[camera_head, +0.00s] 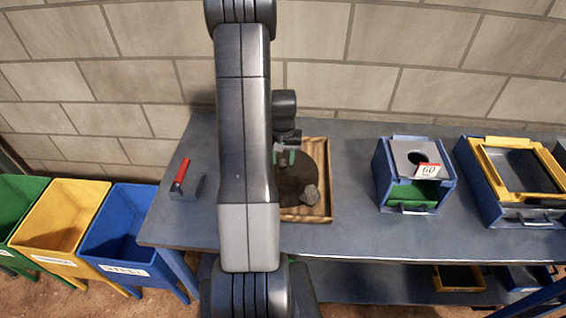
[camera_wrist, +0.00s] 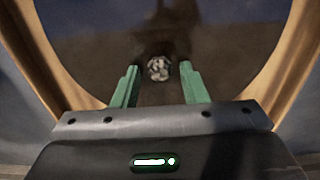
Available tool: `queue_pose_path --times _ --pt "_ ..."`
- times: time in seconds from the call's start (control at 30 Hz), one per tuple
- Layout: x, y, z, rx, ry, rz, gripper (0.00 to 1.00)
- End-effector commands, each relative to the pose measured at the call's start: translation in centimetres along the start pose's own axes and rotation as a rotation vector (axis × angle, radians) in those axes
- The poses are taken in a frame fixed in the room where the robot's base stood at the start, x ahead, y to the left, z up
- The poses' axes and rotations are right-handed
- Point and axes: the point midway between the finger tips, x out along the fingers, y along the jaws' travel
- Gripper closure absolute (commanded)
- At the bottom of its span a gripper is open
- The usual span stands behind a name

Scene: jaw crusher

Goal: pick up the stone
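The stone (camera_head: 310,194) is a small grey lump on the dark round surface inside a wooden-rimmed tray (camera_head: 326,151). In the wrist view the stone (camera_wrist: 159,68) looks pale and mottled, lying beyond the fingertips and roughly between their lines. My gripper (camera_head: 284,158) is above the far part of the tray, behind and left of the stone in the head view. In the wrist view its two green fingers (camera_wrist: 158,80) are apart with nothing between them. My arm hides the tray's left side in the head view.
A blue box marked 60 (camera_head: 381,178) and a blue-yellow framed box (camera_head: 467,166) stand at right. Green, yellow and blue bins (camera_head: 128,225) stand left of the table. A brick wall is behind.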

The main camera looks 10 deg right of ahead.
Motion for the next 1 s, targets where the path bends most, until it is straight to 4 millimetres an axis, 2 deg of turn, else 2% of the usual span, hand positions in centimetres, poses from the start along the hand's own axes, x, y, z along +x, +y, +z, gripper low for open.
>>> queue_pose_path --times 0.03,0.17,0.2,0.5,0.63,0.77,1.0 --pt "0.0 0.0 0.0 0.0 0.0 0.0 0.71" --pt "0.0 0.0 0.0 0.0 0.0 0.0 0.96" --pt "0.0 0.0 0.0 0.0 0.0 0.0 0.99" --pt "-0.1 0.0 0.0 0.0 0.0 0.0 0.99" --pt "-0.8 0.0 -0.1 0.0 0.003 0.0 0.99" --pt "-2.6 0.0 -0.1 0.0 0.005 0.0 0.99" --pt "-7.0 0.0 -0.1 0.0 0.005 0.0 0.99"
